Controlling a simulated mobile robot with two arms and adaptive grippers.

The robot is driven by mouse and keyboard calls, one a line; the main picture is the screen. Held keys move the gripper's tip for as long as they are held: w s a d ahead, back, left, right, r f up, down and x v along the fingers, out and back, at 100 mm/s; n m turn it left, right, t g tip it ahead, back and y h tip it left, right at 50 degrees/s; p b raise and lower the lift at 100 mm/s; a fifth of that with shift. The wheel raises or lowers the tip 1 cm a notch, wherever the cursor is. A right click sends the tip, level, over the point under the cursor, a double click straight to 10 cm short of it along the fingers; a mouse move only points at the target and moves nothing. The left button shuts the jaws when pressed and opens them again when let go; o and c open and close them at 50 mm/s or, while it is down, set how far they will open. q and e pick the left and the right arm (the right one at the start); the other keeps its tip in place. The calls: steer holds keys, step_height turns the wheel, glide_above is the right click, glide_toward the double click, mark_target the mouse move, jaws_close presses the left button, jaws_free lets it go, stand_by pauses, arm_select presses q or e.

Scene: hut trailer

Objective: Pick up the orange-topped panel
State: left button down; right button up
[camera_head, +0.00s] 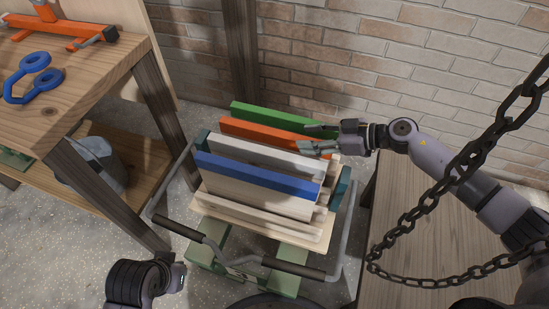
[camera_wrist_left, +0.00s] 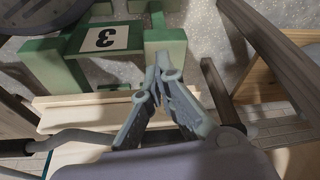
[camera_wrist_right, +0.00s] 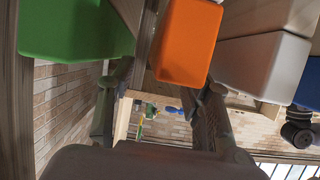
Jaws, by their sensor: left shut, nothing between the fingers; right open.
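The orange-topped panel (camera_head: 275,136) stands upright in a rack on a cart, between a green-topped panel (camera_head: 280,119) and a white-topped panel (camera_head: 262,158). My right gripper (camera_head: 313,138) is open at the right end of the orange panel. In the right wrist view the orange end (camera_wrist_right: 187,40) lies ahead of the spread fingers (camera_wrist_right: 168,82), roughly between them. I cannot tell whether they touch it.
A blue-topped panel (camera_head: 258,174) stands frontmost in the rack. The cart's grey handle rail (camera_head: 285,267) runs along the near side. A wooden workbench (camera_head: 85,85) is at left, a wooden surface (camera_head: 425,225) at right. A chain (camera_head: 455,175) hangs in front of my right arm.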

mark_target(294, 136)
steer(key=shift+a+f, duration=0.1)
steer(key=shift+a, duration=0.15)
steer(key=b+x, duration=0.1)
steer(key=x, duration=0.3)
steer(key=shift+a+b, duration=0.2)
steer(key=shift+b, duration=0.1)
steer(key=shift+w+a, duration=0.15)
steer(key=shift+a, duration=0.1)
arm_select(q)
steer(key=shift+v, duration=0.85)
steer(key=shift+s+a, duration=0.1)
steer(key=shift+s, duration=0.05)
arm_select(e)
jaws_close()
arm_select(q)
steer(key=shift+f, duration=0.1)
